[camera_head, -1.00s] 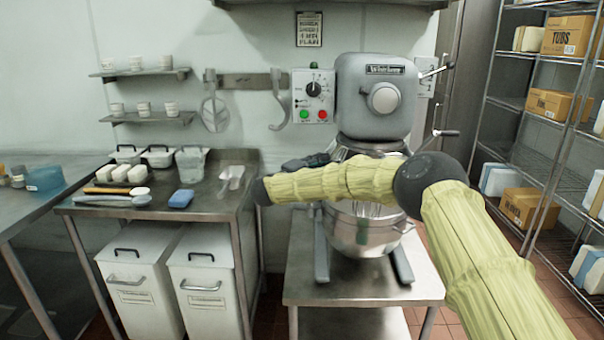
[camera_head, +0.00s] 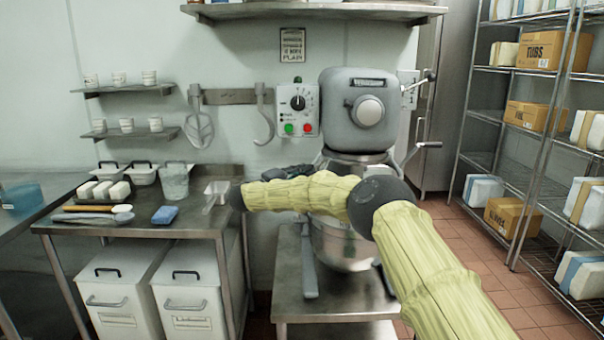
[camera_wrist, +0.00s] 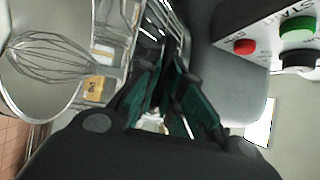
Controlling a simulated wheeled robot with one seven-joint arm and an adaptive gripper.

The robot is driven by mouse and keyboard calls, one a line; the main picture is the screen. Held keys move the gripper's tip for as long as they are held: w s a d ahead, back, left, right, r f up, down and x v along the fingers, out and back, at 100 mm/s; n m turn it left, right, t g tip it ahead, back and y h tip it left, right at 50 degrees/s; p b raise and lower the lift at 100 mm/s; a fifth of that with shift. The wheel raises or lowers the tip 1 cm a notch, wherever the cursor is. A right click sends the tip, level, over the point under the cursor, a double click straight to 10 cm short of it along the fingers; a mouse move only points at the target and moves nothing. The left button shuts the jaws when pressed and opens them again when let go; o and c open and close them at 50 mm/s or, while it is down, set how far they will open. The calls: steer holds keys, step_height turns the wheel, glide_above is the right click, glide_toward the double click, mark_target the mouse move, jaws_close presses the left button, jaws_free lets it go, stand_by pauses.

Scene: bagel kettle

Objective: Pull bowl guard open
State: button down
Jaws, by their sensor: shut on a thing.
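The grey mixer (camera_head: 366,112) stands on a steel table. Its steel bowl (camera_head: 342,243) is partly behind my yellow arm. The bowl guard (camera_wrist: 182,30) shows as wire bars just beyond my fingers in the wrist view. In the head view my arm hides most of it. My gripper (camera_wrist: 164,75) has dark green finger pads, shut on the guard, though the exact contact is hard to see. In the head view, the dark gripper (camera_head: 289,172) is at the left of the bowl's top. The wire whisk (camera_wrist: 55,58) hangs in the bowl.
A control box with red and green buttons (camera_head: 298,110) is close to my gripper. A worktable (camera_head: 140,229) with tubs and tools stands at left, bins (camera_head: 188,300) below it. A wire rack (camera_head: 510,140) with boxes is at right. Tiled floor between mixer and rack is clear.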

steer(key=c, duration=1.8)
jaws_free()
steer(key=shift+d, duration=0.2)
steer(key=shift+a, duration=0.25)
steer(key=v, duration=1.1)
steer(key=shift+s+a, duration=0.2)
steer(key=shift+a, duration=0.05)
